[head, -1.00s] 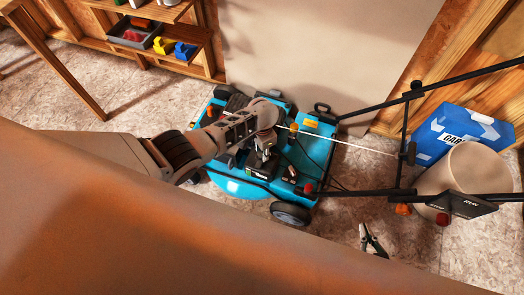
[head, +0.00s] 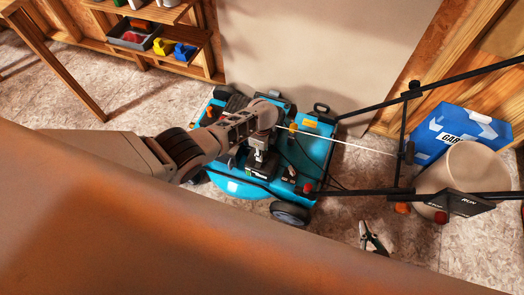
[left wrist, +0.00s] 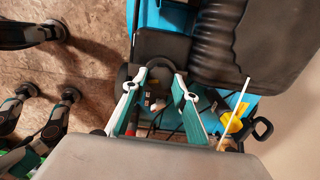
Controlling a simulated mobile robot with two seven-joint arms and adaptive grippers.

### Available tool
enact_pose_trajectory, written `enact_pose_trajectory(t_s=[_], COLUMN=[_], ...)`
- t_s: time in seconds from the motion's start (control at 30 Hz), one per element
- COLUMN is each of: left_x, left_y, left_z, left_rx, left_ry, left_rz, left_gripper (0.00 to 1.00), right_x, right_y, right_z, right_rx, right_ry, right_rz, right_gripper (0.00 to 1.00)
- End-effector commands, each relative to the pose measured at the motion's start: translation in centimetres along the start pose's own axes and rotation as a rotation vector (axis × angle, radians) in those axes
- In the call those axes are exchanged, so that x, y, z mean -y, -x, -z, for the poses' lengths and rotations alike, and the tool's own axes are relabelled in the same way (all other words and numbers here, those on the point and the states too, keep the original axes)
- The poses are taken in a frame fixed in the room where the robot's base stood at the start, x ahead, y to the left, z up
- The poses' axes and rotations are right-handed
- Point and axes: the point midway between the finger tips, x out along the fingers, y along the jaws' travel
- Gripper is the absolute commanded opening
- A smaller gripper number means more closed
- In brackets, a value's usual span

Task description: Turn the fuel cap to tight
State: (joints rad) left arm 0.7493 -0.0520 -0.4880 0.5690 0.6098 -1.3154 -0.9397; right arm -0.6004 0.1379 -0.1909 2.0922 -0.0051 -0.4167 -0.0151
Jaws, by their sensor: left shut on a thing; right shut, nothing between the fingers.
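The teal mower (head: 240,188) stands on the floor in the head view. My left arm reaches over it from the left. My left gripper (head: 262,168) points down at the black engine top in the middle of the deck. In the left wrist view, its teal-lined fingers (left wrist: 159,82) are on either side of a round black part, apparently the fuel cap (left wrist: 158,74), and shut on it. The gripper hides most of the cap, and its marks cannot be read. My right gripper (head: 372,240) is shut and empty, low over the floor to the right of the mower.
The mower's black handle bars (head: 365,194) run right, with a RUN/STOP panel (head: 470,203) and a white pull cord (head: 345,145). A blue box (head: 440,140) and a beige bin (head: 470,168) stand at the right. A shelf (head: 205,66) is at the back left.

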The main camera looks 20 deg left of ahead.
Motion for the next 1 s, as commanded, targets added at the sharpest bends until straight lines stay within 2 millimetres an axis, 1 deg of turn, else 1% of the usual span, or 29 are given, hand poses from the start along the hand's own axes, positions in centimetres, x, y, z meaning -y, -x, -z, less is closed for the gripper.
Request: enact_pose_trajectory(t_s=[0.2,0.4,0.77,1.0], left_x=[-0.24,-0.25,-0.24,-0.24], left_y=[-0.23,-0.24,-0.24,-0.23], left_z=[-0.08,-0.09,-0.1,-0.11], left_rx=[0.001,0.001,0.001,0.001], left_ry=[-0.131,-0.204,-0.239,-0.239], left_rz=[-0.004,-0.004,-0.004,-0.004], left_gripper=[0.06,0.06,0.06,0.06], right_x=[0.02,-0.02,0.05,0.06], right_y=[-0.02,0.01,0.29,0.3], right_z=[-0.1,-0.2,-0.74,-0.72], right_rx=[0.001,0.003,0.011,0.011], right_ry=[0.0,0.004,0.011,0.011], right_rz=[0.0,0.002,0.006,0.006], right_gripper=[0.0,0.0,0.0,0.0])
